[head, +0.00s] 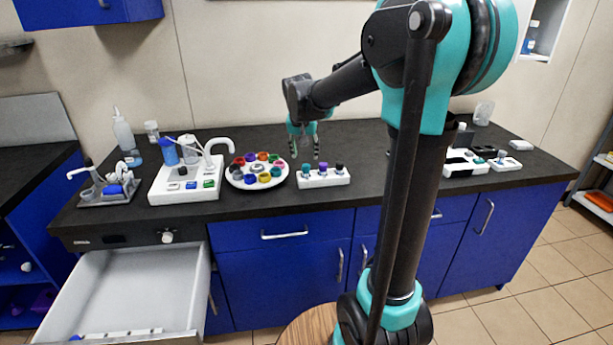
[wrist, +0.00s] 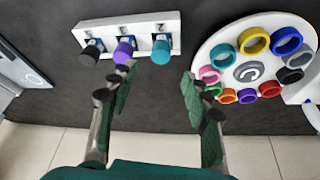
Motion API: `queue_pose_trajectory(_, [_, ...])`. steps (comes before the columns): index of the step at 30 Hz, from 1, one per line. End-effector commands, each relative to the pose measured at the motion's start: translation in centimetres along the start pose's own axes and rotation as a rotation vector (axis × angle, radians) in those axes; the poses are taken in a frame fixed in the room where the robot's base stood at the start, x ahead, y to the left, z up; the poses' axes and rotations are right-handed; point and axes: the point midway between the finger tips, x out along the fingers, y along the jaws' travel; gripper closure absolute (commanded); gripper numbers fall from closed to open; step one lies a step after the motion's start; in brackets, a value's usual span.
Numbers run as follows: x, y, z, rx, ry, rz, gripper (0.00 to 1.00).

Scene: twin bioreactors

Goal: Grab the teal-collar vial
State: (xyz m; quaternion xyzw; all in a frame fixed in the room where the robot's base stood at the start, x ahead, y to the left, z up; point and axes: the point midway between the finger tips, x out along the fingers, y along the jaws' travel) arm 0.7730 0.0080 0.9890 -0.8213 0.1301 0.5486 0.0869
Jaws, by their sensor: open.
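A white vial rack (head: 324,178) stands on the dark counter with three vials in a row. In the wrist view the teal-collar vial (wrist: 161,50) is at the right end of the rack, the purple one (wrist: 123,50) in the middle and the black one (wrist: 92,53) at the left end. In the head view the teal-collar vial (head: 306,170) is at the left end. My gripper (head: 305,150) is open and empty, above the counter near the rack. In the wrist view its fingers (wrist: 158,86) are spread, with the teal vial beyond the gap between their tips.
A round white tray of coloured rings (head: 257,170) sits beside the rack. A white device (head: 186,180) with bottles stands further left. More devices (head: 466,163) with small vials stand at the counter's right. A drawer (head: 130,285) hangs open at the lower left.

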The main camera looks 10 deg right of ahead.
Motion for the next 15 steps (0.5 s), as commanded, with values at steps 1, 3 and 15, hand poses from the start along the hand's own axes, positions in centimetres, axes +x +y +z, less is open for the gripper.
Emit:
queue_pose_trajectory(1, [0.8,0.0,-0.1,0.001,0.000,0.000,0.51])
queue_pose_trajectory(3, [1.4,0.0,0.0,0.000,0.000,0.000,0.51])
queue_pose_trajectory(15, [5.4,0.1,0.5,0.000,0.000,0.000,0.51])
